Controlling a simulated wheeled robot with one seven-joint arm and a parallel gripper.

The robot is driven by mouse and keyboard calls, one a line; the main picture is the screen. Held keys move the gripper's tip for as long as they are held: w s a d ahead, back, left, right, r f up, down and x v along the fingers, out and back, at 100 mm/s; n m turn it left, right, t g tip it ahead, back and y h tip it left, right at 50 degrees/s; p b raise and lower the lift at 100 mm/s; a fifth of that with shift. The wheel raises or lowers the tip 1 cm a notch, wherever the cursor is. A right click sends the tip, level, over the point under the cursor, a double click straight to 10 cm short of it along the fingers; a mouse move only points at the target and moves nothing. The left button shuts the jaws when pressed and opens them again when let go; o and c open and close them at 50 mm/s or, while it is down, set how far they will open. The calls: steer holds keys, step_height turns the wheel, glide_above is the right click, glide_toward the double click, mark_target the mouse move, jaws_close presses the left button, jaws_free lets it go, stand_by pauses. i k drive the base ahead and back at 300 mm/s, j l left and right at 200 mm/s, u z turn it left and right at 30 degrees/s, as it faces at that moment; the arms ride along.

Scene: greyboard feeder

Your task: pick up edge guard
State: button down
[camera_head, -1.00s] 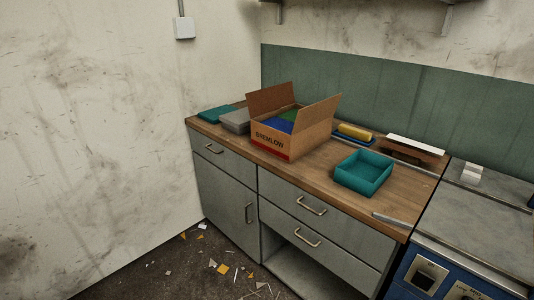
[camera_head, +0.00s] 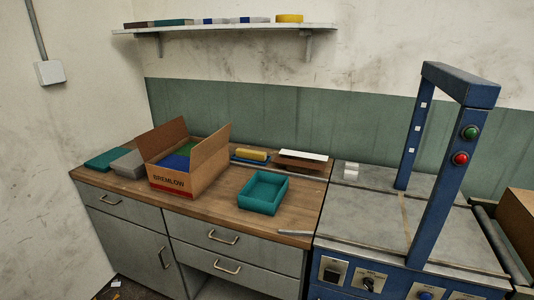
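No part of my gripper shows in the head view. I cannot tell for sure which thing is the edge guard. A grey strip (camera_head: 295,233) lies at the front right edge of the wooden counter (camera_head: 215,207). A brown piece with a white top (camera_head: 302,159) lies at the back right of the counter. A small white block or pair of blocks (camera_head: 351,171) stands on the grey top of the blue machine, just right of the counter.
An open cardboard box (camera_head: 180,178) with blue and green contents, a teal tray (camera_head: 262,208), a yellow-topped item (camera_head: 251,155) and flat grey and teal boxes stand on the counter. The blue machine's frame (camera_head: 447,170) rises at right. A shelf (camera_head: 225,28) hangs above.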

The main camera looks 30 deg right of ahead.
mark_target(349, 175)
steer(key=i+z, duration=0.1)
steer(key=z, duration=0.55)
steer(key=i+j+z, duration=0.6)
steer(key=j+z, duration=0.15)
steer(key=j, duration=0.15)
steer(key=i+j+z, duration=0.15)
steer(key=j+z, duration=0.15)
steer(key=i+j, duration=0.1)
steer(key=j, duration=0.3)
steer(key=i+j, duration=0.15)
steer(key=j, duration=0.2)
steer(key=i+j, duration=0.1)
steer(key=j, duration=0.3)
steer(key=i+j, duration=0.15)
steer(key=j, duration=0.2)
